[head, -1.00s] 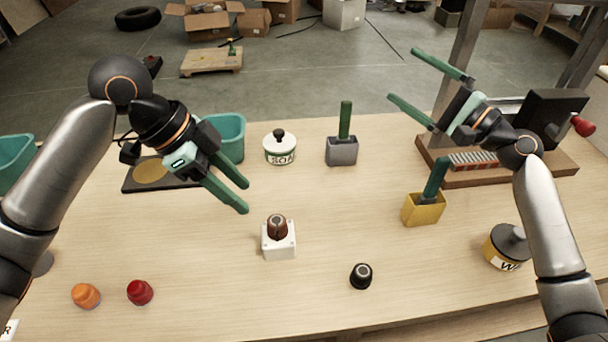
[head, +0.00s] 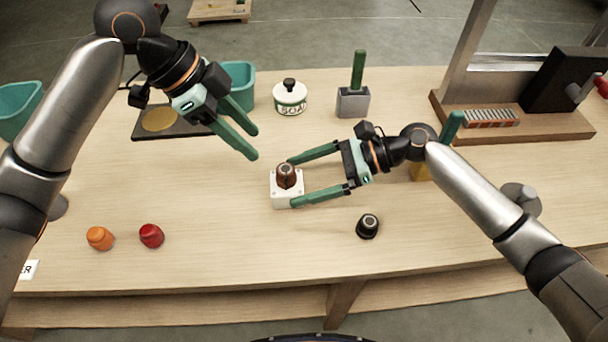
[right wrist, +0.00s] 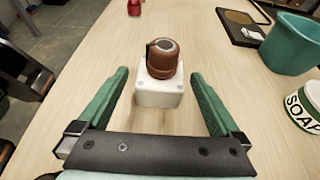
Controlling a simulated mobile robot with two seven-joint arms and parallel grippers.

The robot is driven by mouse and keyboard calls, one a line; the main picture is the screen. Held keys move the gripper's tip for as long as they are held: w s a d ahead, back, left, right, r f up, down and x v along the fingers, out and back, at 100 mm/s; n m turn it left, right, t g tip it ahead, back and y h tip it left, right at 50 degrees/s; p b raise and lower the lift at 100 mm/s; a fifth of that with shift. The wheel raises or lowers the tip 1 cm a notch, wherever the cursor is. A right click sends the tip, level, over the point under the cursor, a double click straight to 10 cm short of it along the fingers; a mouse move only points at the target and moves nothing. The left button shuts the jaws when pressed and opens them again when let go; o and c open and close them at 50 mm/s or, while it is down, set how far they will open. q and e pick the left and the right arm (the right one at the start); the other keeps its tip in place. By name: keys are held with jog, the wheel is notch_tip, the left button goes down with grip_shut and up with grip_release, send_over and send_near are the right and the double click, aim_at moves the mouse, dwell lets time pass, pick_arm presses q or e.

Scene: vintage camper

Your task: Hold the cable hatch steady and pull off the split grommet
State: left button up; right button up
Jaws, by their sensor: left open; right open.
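The cable hatch (head: 278,192) is a small white block on the table, and the split grommet (head: 286,174) is a brown ribbed cap seated upright on its top. The right wrist view also shows the white hatch (right wrist: 160,96) and the grommet (right wrist: 162,60). My right gripper (head: 292,181) is open and reaches in from the right, its fingers on either side of the hatch; in the right wrist view there is a gap on both sides. My left gripper (head: 254,144) is open and empty, above and to the left of the hatch.
A black cap (head: 367,226) lies right of the hatch; red (head: 151,236) and orange (head: 100,238) caps lie at the left. Behind stand a soap jar (head: 290,98) and a grey holder (head: 352,102). A yellow box (head: 420,172) is mostly hidden by my right arm. The table front is clear.

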aim_at(269, 197)
jog(key=shift+a+f, duration=0.25)
jog(key=shift+a, duration=0.05)
jog(key=x, duration=0.6)
jog(key=shift+a+f, duration=0.2)
jog(key=shift+a, duration=0.15)
